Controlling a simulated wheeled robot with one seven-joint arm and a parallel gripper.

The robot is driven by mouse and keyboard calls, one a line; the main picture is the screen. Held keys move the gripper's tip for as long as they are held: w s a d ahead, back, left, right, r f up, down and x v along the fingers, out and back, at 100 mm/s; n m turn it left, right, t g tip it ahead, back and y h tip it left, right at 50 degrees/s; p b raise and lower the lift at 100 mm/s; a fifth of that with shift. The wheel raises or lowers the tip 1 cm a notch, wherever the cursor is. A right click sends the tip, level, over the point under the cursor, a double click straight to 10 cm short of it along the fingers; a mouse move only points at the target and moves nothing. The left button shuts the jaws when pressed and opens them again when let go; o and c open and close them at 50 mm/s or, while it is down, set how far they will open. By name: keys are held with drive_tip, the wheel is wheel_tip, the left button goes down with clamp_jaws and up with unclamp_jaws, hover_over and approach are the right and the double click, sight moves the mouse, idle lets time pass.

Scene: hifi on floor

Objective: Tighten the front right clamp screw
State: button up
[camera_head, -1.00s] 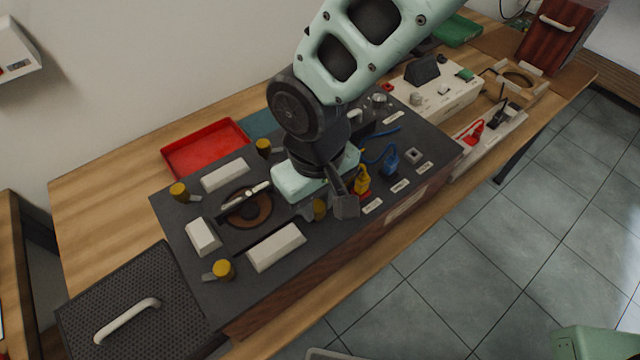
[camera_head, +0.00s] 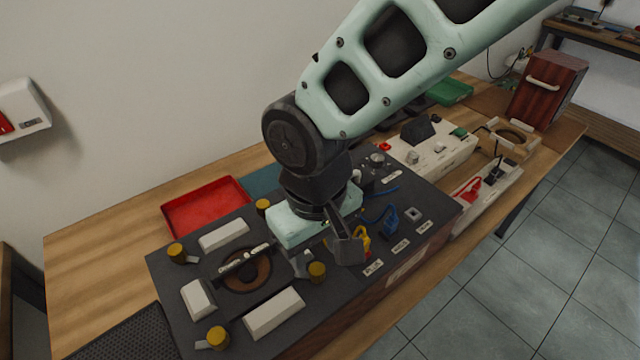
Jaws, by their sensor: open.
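The dark panel (camera_head: 165,300) holds a clamp fixture with a brown ring (camera_head: 246,283), a metal bar across it and white blocks around it. Yellow-topped knobs stand at the fixture's corners: back left (camera_head: 176,253), back right (camera_head: 262,207), front left (camera_head: 217,337) and front right (camera_head: 317,270). The front right knob is the clamp screw nearest my gripper (camera_head: 326,257). My gripper points down, fingers apart, one on each side of the knob in the picture. They appear slightly above or behind it; contact cannot be told. The palm hides part of the panel.
A yellow plug (camera_head: 362,243) and blue plug (camera_head: 390,220) stand just right of my gripper. A red tray (camera_head: 205,207) lies behind the panel. A white device (camera_head: 440,152) and red-brown box (camera_head: 548,88) stand further right. Floor is clear in front.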

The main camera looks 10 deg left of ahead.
sight(318, 268)
wheel_tip(318, 268, up, 13)
drive_tip(key=shift+b, duration=0.4)
drive_tip(key=shift+d+r, duration=0.1)
